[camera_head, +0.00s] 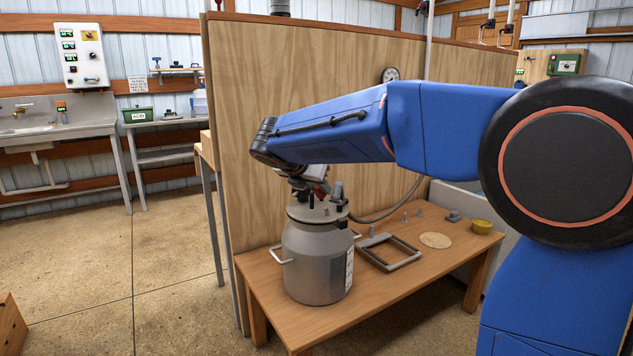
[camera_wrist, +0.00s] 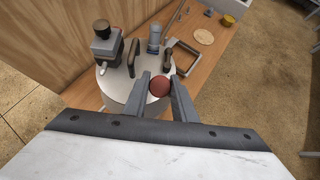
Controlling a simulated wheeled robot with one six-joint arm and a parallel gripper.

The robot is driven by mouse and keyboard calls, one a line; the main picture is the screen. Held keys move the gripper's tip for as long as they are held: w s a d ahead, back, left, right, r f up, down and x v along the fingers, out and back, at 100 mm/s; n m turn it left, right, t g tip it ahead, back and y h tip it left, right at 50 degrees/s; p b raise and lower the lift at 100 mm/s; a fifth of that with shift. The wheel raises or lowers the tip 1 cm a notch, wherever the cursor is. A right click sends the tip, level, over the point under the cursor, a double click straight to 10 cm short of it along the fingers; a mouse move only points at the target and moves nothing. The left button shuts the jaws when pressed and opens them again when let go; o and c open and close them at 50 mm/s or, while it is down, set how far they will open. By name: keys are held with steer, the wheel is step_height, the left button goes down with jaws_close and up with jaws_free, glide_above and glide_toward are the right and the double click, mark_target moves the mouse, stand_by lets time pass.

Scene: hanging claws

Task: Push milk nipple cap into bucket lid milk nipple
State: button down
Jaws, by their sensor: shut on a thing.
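My gripper (camera_wrist: 159,82) is shut on a round reddish-brown cap (camera_wrist: 159,88), held between its two grey fingers above the near part of the bucket lid (camera_wrist: 116,88). The lid tops a grey metal milk bucket (camera_head: 318,262) in the head view. On the lid in the wrist view stand a grey upright tube (camera_wrist: 154,40), a dark handle (camera_wrist: 133,58) and a dark-topped grey block (camera_wrist: 105,44). I cannot tell for sure which fitting is the milk nipple. The cap's underside, and any contact with the lid, are hidden. In the head view my arm partly covers the gripper.
The bucket stands on a wooden table (camera_head: 385,300) against a plywood wall (camera_head: 290,100). To its right lie a grey rectangular frame (camera_head: 405,262), a round tan disc (camera_head: 436,240) and a yellow tub (camera_head: 481,227). The table's front right is clear.

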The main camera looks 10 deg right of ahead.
steer(key=shift+w+d+f, duration=0.25)
steer(key=shift+f, duration=0.45)
steer(key=shift+w+d+f, duration=0.2)
steer(key=shift+w+f, duration=0.1)
steer(key=shift+f, duration=0.35)
steer(key=shift+w+d+f, duration=0.25)
steer(key=shift+f, duration=0.45)
steer(key=shift+w+d+f, duration=0.2)
steer(key=shift+f, duration=0.3)
steer(key=shift+w+d+f, duration=0.15)
steer(key=shift+w+f, duration=0.05)
steer(key=shift+f, duration=0.35)
steer(key=shift+w+d+f, duration=0.2)
steer(key=shift+f, duration=0.3)
steer(key=c, duration=1.4)
jaws_free()
